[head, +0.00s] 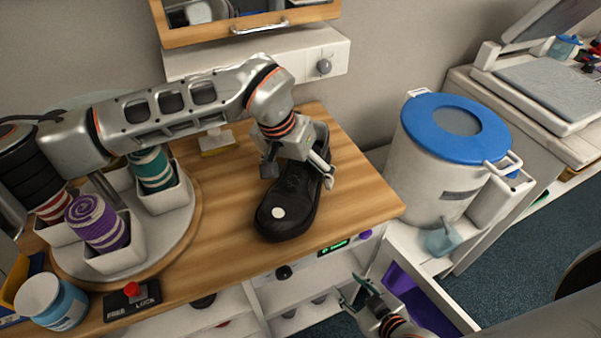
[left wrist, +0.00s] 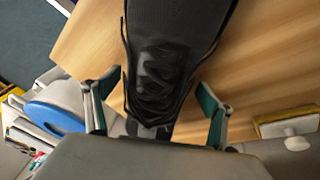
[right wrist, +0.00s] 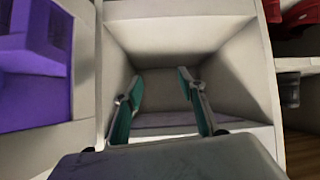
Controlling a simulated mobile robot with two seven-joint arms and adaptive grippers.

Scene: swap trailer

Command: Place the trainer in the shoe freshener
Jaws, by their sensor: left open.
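The black trainer (head: 285,208) lies on the wooden tabletop, its white-spotted end towards the front edge. My left gripper (head: 298,168) is above its laced part, with a finger on either side. In the left wrist view the trainer (left wrist: 165,70) runs between the open fingers (left wrist: 152,95); gaps show beside it, and contact is not clear. My right gripper (head: 362,292) is low in front of the table. In the right wrist view its fingers (right wrist: 160,98) are apart and empty before an open grey compartment (right wrist: 185,35). I cannot tell which unit is the shoe freshener.
A round turntable (head: 178,235) at the left holds white pots with coloured rolls. A red-button box (head: 131,291) and a jar (head: 52,302) stand at the front left. A blue-lidded bin (head: 432,160) stands right of the table. A purple-lined drawer (head: 415,300) is open below.

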